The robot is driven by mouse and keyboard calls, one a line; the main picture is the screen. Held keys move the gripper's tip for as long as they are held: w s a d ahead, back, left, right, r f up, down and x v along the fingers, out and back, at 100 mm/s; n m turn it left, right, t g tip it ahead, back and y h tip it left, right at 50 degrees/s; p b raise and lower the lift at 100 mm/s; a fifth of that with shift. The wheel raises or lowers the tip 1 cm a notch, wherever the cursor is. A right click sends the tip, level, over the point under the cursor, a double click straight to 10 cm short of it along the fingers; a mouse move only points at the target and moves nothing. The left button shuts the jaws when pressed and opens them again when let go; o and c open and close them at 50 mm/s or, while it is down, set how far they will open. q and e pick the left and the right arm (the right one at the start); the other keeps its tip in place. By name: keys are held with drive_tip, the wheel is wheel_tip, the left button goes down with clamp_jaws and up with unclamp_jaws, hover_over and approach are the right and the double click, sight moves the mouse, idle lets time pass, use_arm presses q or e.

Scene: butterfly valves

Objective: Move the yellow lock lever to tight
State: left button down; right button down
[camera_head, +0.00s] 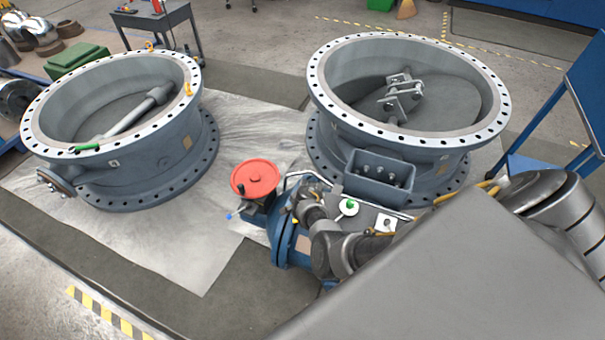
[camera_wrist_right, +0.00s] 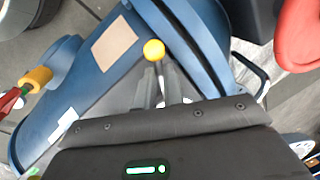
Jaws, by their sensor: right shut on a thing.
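The yellow lock lever shows its round yellow knob (camera_wrist_right: 154,50) in the right wrist view, at the tips of my right gripper (camera_wrist_right: 158,75). The two fingers are close together and shut on the lever just below the knob. The lever's shaft is mostly hidden between the fingers. Behind it is the blue valve body (camera_wrist_right: 185,30) with a tan plate (camera_wrist_right: 115,43). In the head view my right arm reaches over the blue valve unit (camera_head: 284,240), and the fingertips are too small to make out. My left gripper is in neither view.
A red handwheel (camera_head: 254,177) stands beside the lever, and it also shows in the wrist view (camera_wrist_right: 298,35). A large flanged valve (camera_head: 120,165) stands left, another (camera_head: 400,140) behind. A grey box (camera_head: 378,178) with bolts sits close by. Bare sheet (camera_head: 180,250) lies at front left.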

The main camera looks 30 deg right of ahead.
drive_tip(key=shift+a, duration=0.1)
drive_tip(key=c, duration=1.5)
unclamp_jaws()
drive_tip(key=shift+r, duration=0.1)
wheel_tip(320, 180, up, 10)
drive_tip(key=s+p, duration=0.2)
drive_tip(key=p, duration=0.1)
drive_tip(key=shift+r, duration=0.2)
drive_tip(key=shift+d, duration=0.2)
